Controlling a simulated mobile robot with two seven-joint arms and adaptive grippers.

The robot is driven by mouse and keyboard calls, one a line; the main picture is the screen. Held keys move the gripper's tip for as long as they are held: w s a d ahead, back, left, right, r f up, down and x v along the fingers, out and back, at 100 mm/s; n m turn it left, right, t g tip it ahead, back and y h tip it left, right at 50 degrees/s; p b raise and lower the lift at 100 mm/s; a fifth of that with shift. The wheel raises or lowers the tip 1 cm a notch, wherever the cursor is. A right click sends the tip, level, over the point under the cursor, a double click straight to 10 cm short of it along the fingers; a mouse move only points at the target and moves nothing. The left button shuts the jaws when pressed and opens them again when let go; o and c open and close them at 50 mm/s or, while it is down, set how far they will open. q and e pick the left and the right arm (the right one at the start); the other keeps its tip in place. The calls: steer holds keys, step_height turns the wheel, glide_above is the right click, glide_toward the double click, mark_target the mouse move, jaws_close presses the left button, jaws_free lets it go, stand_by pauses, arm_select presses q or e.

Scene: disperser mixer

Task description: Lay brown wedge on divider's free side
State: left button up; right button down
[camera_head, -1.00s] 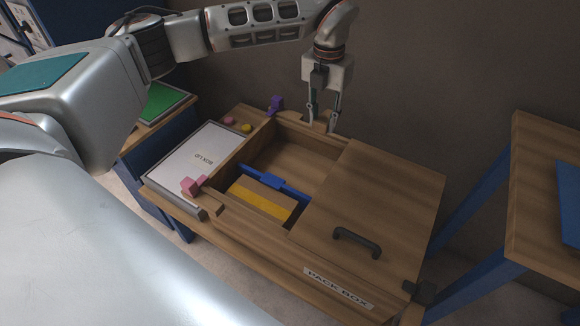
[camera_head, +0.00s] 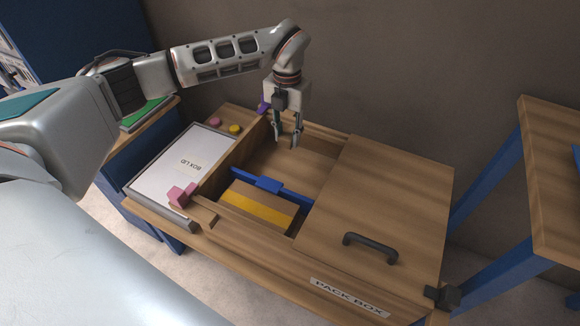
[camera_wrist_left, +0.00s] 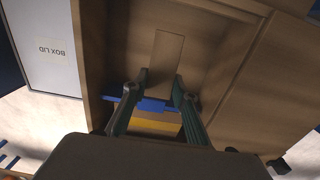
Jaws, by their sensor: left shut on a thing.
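My left gripper (camera_head: 287,140) reaches down over the far side of the open pack box (camera_head: 225,165). Its fingers, seen in the left wrist view (camera_wrist_left: 160,85), are shut on the brown wedge (camera_wrist_left: 167,55), a plain brown strip close in colour to the box floor. The wedge is hard to make out in the head view, and I cannot tell whether it touches the floor. The blue divider (camera_head: 268,184) crosses the box; its far side looks bare. A brown block with a yellow stripe (camera_head: 255,204) lies on its near side. My right gripper is not in view.
A wooden lid panel with a dark handle (camera_head: 370,246) covers the box's right part. The white box lid (camera_head: 180,163) lies left. Another table (camera_head: 555,170) stands right.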

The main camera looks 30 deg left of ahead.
arm_select(q)
steer(key=b, duration=0.1)
glide_above(288, 174)
step_height(288, 174, down, 7)
steer(key=shift+f+b, duration=0.15)
steer(key=shift+b, duration=0.15)
steer(key=shift+f, duration=0.65)
step_height(288, 174, down, 4)
steer(key=shift+s+f+b, duration=0.1)
steer(key=shift+f+b, duration=0.15)
steer(key=shift+b, duration=0.55)
steer(key=shift+f, duration=0.3)
steer(key=shift+r, duration=0.25)
steer(key=shift+c, duration=0.5)
steer(key=o, duration=1.1)
steer(key=shift+f, duration=0.15)
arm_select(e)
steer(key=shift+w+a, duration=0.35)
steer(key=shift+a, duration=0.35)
